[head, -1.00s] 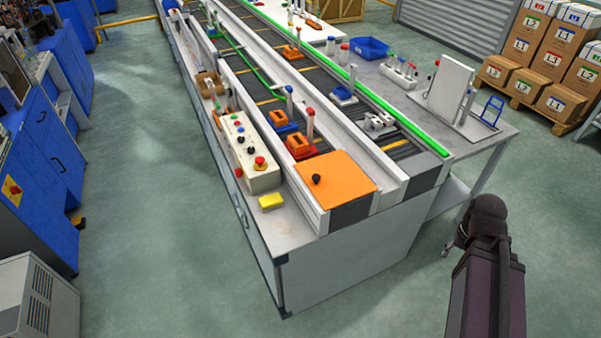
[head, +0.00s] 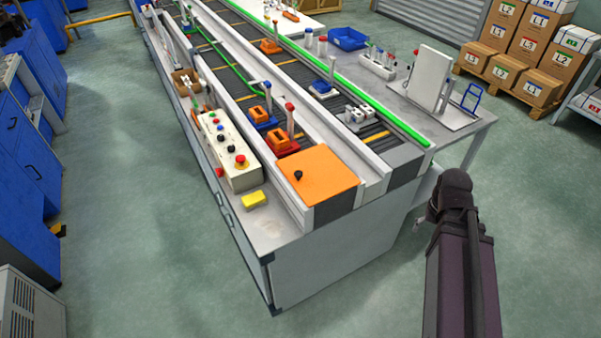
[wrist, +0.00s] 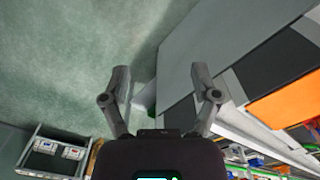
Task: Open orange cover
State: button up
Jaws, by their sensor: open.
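The orange cover (head: 318,180) lies flat and closed over the near end of the left conveyor lane, with a black knob (head: 298,175) near its left edge. In the wrist view the cover (wrist: 285,101) shows at the right edge, with the knob out of sight. My gripper (wrist: 162,80) is open and empty, its two fingers spread apart over the floor and the near end of the bench. It is apart from the cover. In the head view my arm shows at the lower right, and the gripper cannot be made out there.
A control box (head: 228,150) with buttons and a yellow block (head: 254,200) sit left of the cover. Orange and red fixtures (head: 282,139) stand on the lane just behind it. A side table with a white panel (head: 430,78) is at right. Green floor (head: 150,240) is clear in front.

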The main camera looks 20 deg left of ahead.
jog(key=w+a+r+p, duration=0.2)
jog(key=w+a, duration=0.4)
jog(key=a, duration=0.4)
jog(key=w+a+r+p, duration=0.1)
jog(key=w+a+r, duration=0.1)
jog(key=w+a, duration=0.6)
notch_tip(320, 180, up, 2)
jog(key=p, duration=0.3)
send_over(298, 173)
jog(key=shift+w+r+n, duration=0.1)
jog(key=shift+r+n, duration=0.05)
jog(key=shift+n, duration=0.25)
notch_tip(298, 173, down, 14)
jog(key=b, duration=1.3)
jog(key=shift+b, duration=0.35)
jog(key=shift+r, duration=0.1)
